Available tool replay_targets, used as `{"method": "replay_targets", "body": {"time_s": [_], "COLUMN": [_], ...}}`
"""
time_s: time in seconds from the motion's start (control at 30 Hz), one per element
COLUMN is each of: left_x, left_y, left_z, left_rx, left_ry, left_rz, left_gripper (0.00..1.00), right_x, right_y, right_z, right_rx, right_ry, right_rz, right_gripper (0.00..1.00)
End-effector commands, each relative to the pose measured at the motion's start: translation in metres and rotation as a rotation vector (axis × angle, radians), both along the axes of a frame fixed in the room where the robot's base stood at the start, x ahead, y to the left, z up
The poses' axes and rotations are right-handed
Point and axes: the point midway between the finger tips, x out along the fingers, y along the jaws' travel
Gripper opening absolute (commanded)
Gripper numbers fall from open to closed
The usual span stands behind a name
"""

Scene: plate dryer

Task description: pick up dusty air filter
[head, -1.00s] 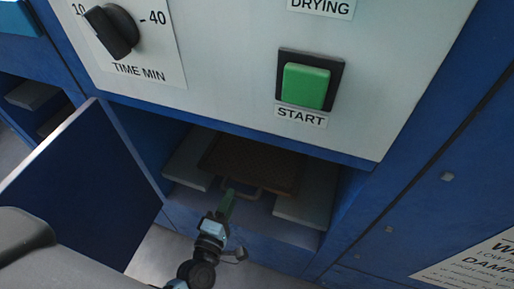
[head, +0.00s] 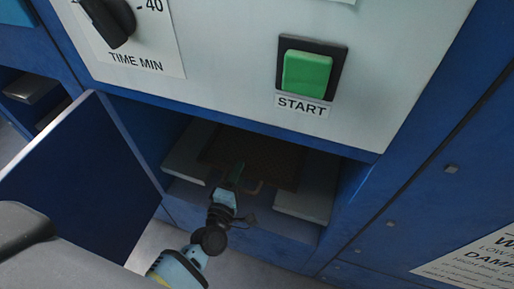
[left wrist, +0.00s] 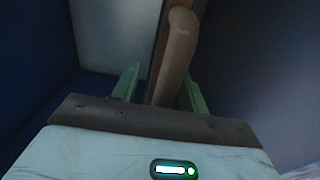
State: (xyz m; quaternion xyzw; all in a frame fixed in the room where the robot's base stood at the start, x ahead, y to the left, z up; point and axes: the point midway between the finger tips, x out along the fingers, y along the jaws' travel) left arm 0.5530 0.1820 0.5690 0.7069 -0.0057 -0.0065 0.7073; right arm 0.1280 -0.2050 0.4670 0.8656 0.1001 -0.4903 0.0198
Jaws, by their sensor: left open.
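The dusty air filter (head: 268,160) is a brown, mesh-like panel lying in the low open compartment under the START button. Its small loop handle (head: 253,187) faces out at the front and is partly hidden by my gripper. My left gripper (head: 236,173) reaches into the compartment mouth at the handle. In the left wrist view, the green fingers of my left gripper (left wrist: 161,76) are apart, with the handle's tan bar (left wrist: 176,50) between them. I cannot tell whether either finger touches it. My right gripper is not in view.
Pale ledges flank the filter on the left (head: 190,155) and right (head: 305,190). An open blue door (head: 85,175) stands to the left of the compartment. The white control panel (head: 220,60) with the green START button (head: 307,73) overhangs the opening.

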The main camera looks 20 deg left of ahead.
Motion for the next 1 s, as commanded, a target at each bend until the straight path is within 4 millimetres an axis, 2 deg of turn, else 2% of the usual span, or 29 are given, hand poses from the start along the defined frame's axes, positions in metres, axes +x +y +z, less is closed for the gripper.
{"method": "replay_targets", "body": {"time_s": [0.1, 0.33, 0.67, 1.0], "left_x": [0.0068, 0.0072, 0.007, 0.0074], "left_y": [0.0, 0.0001, 0.0001, 0.0002], "left_z": [-0.0005, -0.0001, -0.0001, 0.0014], "left_rx": [0.0, 0.001, 0.001, 0.001], "left_ry": [0.001, 0.001, 0.001, -0.002], "left_rz": [0.0, 0.0, 0.0, 0.001], "left_gripper": [0.44, 0.42, 0.0, 0.0], "right_x": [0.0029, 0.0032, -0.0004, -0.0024], "right_y": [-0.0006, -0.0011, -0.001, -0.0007], "right_z": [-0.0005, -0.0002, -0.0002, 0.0], "right_rx": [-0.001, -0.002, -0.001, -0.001], "right_ry": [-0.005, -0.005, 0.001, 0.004], "right_rz": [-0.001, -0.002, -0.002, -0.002], "right_gripper": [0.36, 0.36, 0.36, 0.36]}}
